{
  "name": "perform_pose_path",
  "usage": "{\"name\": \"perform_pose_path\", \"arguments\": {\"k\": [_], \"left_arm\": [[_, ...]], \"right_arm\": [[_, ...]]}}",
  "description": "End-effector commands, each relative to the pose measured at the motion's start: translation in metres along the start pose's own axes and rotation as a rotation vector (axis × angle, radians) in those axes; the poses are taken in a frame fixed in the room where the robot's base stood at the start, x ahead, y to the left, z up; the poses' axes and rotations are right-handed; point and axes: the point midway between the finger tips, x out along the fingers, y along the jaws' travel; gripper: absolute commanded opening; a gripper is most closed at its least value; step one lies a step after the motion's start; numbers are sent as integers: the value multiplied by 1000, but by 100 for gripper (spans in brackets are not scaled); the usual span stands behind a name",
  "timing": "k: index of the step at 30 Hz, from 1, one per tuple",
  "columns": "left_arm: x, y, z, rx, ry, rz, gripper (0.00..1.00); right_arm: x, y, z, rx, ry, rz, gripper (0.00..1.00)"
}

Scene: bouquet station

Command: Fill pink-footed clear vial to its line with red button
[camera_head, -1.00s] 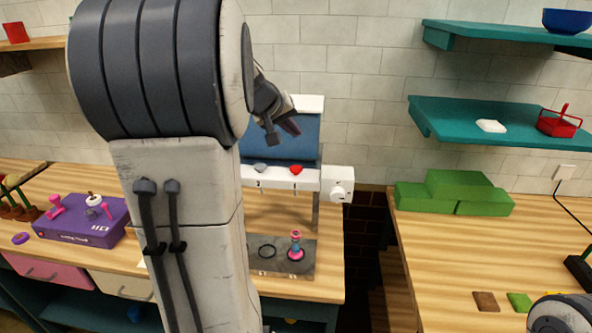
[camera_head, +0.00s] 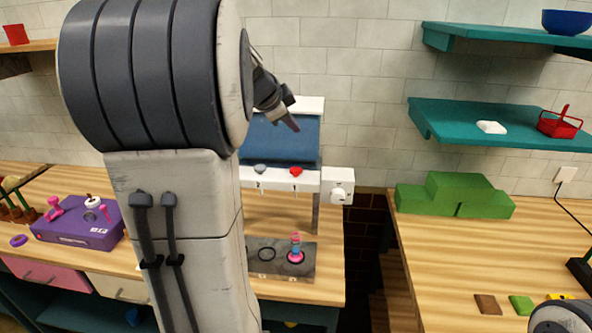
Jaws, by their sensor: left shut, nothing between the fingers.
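The pink-footed vial (camera_head: 296,249) stands upright on the dark plate (camera_head: 281,260) under the dispenser's right spout. Its foot is pink, its middle looks bluish and its upper part pinkish; its line and liquid level are too small to read. The red button (camera_head: 296,170) is on the white front ledge of the dispenser (camera_head: 279,182), above the vial. My left gripper (camera_head: 290,120) is shut and empty, in front of the blue upper part of the dispenser, above and apart from the red button. My right gripper is out of view.
A grey button (camera_head: 260,169) is left of the red one, above an empty ring (camera_head: 267,254) on the plate. A white box with a dial (camera_head: 339,191) is at the dispenser's right. My left arm hides much of the left counter. A purple box (camera_head: 80,223) stands there.

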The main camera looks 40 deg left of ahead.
Motion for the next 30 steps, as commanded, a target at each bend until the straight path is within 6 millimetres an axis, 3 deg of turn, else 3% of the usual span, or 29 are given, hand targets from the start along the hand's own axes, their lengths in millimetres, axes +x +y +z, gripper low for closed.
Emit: {"name": "perform_pose_path", "arguments": {"k": [10,17,25,30], "left_arm": [[4,3,3,-3,0,1,0],[19,14,14,-5,-1,2,0],[47,34,34,-6,-1,2,0],[60,44,43,-3,0,-1,0]], "right_arm": [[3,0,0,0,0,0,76],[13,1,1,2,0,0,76],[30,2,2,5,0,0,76],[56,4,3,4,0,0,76]]}}
